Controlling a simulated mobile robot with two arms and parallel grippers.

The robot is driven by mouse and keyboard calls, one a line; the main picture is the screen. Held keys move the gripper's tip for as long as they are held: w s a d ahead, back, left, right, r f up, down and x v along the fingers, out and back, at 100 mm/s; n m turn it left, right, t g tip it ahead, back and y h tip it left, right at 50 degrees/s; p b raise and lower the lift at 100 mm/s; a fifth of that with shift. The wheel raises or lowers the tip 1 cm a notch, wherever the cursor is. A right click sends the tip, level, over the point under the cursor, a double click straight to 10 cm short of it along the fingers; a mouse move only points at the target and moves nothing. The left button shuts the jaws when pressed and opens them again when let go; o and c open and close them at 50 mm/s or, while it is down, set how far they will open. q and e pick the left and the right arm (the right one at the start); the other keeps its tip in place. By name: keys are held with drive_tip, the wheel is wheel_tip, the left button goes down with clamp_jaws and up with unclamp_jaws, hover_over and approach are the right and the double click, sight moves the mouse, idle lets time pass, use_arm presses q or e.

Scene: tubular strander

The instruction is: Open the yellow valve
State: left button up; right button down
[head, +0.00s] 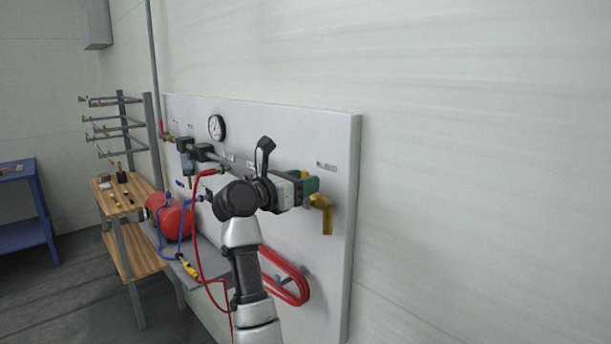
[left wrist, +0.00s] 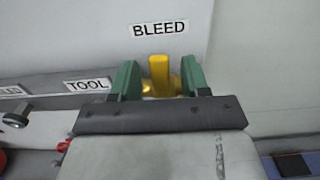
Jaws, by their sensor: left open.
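The yellow valve (head: 327,220) is on the right part of the white wall panel, partly hidden behind my left gripper in the head view. In the left wrist view its yellow handle (left wrist: 159,74) stands upright under a "BLEED" label. My left gripper (head: 308,188) has green fingers and is open. In the left wrist view its fingers (left wrist: 160,82) stand on either side of the handle, with a gap visible on each side. Whether they touch it cannot be told. My right gripper is not in view.
The white panel (head: 345,150) carries a pressure gauge (head: 217,127), pipework and a coiled red hose (head: 290,285). A red tank (head: 172,217), a wooden shelf unit (head: 118,200) and a blue table (head: 25,236) stand left. Bare wall lies to the right.

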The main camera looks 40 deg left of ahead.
use_arm(q)
drive_tip(key=shift+w, duration=0.45)
clamp_jaws()
drive_tip(key=shift+w+d, duration=0.1)
